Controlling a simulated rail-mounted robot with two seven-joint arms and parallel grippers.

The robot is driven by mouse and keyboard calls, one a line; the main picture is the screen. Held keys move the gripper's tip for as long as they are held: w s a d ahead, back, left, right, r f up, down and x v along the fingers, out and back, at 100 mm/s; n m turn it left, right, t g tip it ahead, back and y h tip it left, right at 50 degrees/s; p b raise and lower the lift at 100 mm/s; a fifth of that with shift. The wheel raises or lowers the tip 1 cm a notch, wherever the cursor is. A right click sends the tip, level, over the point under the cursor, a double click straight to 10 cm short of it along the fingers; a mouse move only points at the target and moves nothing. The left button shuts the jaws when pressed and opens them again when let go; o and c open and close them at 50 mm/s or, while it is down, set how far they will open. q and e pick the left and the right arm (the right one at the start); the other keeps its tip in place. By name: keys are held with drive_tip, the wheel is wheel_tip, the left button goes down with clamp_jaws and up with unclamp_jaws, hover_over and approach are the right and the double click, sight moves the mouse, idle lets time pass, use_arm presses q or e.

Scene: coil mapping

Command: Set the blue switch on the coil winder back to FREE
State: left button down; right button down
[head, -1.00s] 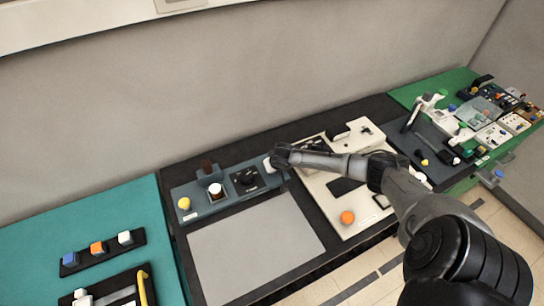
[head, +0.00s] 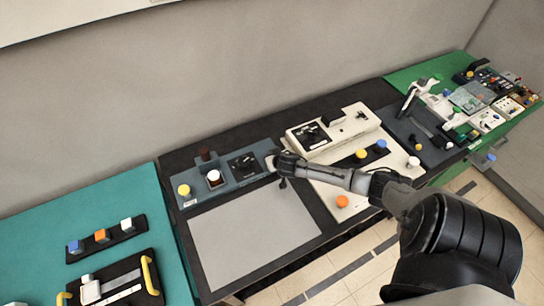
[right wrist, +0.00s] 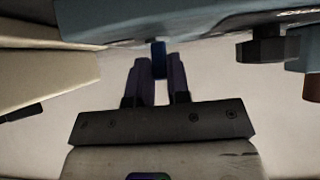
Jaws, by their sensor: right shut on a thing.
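The coil winder appears to be the slate-blue box (head: 219,186) on the black table in the head view. It carries a yellow knob, a white-topped post, a brown piece and a black dial. My right gripper (head: 277,162) is at the box's right end. In the right wrist view the blue switch (right wrist: 158,59) sticks out from the blue-grey body (right wrist: 200,24). My right gripper (right wrist: 160,74) is shut on it, with a dark finger on either side. The switch is hidden in the head view, and its FREE marking cannot be read. My left gripper is not in view.
A cream machine (head: 340,205) with an orange knob stands close on the right, under my right forearm. A grey mat (head: 250,238) lies in front of the box. A teal table (head: 60,215) with black fixtures is on the left. A green table with several devices is at far right.

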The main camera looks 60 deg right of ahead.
drive_tip(key=c, duration=1.1)
unclamp_jaws()
drive_tip(key=shift+s+a+r, duration=0.2)
drive_tip(key=shift+s+r, duration=0.1)
drive_tip(key=p+v, duration=0.2)
drive_tip(key=v, duration=1.1)
